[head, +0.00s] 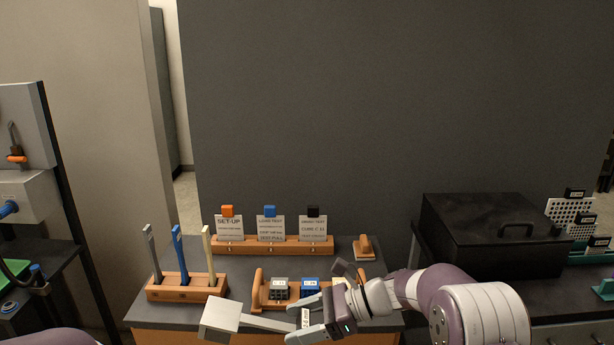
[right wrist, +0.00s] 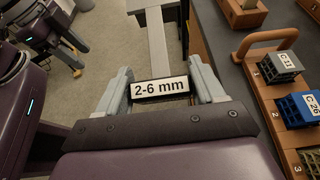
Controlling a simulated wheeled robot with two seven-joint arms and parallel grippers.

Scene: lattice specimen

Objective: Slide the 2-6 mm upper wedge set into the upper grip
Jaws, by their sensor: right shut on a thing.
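The upper wedge set carries a white label (right wrist: 160,88) reading 2-6 mm in the right wrist view. My right gripper (right wrist: 163,92) is shut on it, with one finger on each side of the label. In the head view my right gripper (head: 308,324) is over the front of the bench, and a pale bar runs left from it to a light grey block (head: 220,317), which looks like part of the held set. The upper grip cannot be made out for sure in either view.
A wooden tray (right wrist: 284,118) with grey and blue lattice cubes lies beside my right gripper. A rack (head: 187,288) with upright bars stands left on the bench, card holders (head: 272,244) behind. Grey equipment (head: 22,195) is at far left, a black box (head: 490,235) at right.

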